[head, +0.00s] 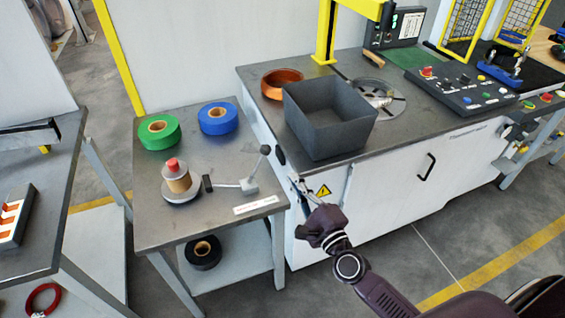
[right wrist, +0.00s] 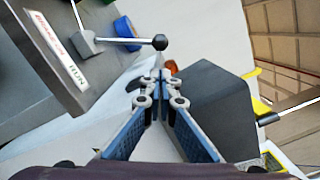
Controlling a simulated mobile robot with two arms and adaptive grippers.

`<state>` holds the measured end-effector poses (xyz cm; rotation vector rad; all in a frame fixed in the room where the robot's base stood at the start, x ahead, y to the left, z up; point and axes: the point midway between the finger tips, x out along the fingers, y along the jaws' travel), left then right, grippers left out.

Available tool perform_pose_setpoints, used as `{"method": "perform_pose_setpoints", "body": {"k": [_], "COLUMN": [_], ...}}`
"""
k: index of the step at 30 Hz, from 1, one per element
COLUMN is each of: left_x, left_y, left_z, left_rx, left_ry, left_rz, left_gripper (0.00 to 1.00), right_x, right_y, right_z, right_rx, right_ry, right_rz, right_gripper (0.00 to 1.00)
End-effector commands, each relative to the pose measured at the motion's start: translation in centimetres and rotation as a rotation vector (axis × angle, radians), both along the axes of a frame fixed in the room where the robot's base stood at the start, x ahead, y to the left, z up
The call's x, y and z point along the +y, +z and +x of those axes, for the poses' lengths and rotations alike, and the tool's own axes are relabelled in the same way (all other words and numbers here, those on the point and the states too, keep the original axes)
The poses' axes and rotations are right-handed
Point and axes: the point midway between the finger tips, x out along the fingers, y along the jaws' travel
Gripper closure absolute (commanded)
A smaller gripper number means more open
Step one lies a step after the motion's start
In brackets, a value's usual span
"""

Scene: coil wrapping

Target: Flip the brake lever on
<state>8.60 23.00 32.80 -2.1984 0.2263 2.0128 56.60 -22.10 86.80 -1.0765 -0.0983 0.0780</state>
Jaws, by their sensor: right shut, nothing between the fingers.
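The brake lever (head: 265,165) stands on the small grey side table, with a grey block at its foot and a black ball knob on its end. Its rod leans up from the block. In the right wrist view the knob (right wrist: 160,42) shows just beyond my fingertips, and the rod runs left to the block. My right gripper (head: 301,184) is shut and empty, to the right of and below the knob in the head view, beside the bench front and apart from the lever. It also shows in the right wrist view (right wrist: 160,84). My left gripper is not in view.
The side table (head: 215,228) holds a green roll (head: 158,132), a blue roll (head: 218,118), a spool with a red top (head: 177,178) and a white label strip (head: 255,203). A dark open bin (head: 330,125) stands on the bench to the right, near its front edge.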

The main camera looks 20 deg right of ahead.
Motion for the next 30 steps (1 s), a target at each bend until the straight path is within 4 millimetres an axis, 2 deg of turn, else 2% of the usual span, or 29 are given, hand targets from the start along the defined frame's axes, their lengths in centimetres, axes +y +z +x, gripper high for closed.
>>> {"method": "perform_pose_setpoints", "body": {"k": [5,12,18,24,30], "left_x": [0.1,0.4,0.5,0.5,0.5], "left_y": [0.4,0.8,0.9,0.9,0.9], "left_z": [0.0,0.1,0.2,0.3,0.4], "left_rx": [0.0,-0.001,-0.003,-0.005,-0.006], "left_ry": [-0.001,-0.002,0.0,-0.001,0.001], "left_rz": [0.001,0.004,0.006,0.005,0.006], "left_gripper": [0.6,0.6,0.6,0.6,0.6], "right_x": [0.2,0.7,0.9,1.1,1.1], "right_y": [0.3,0.4,0.4,0.4,0.4], "right_z": [1.8,5.8,8.4,9.6,9.8], "right_rx": [-0.002,-0.002,-0.001,0.0,0.0], "right_ry": [0.0,0.0,-0.001,0.0,0.0], "right_rz": [-0.001,-0.002,-0.001,-0.001,-0.001], "right_gripper": [1.0,1.0,1.0,1.0,1.0]}}
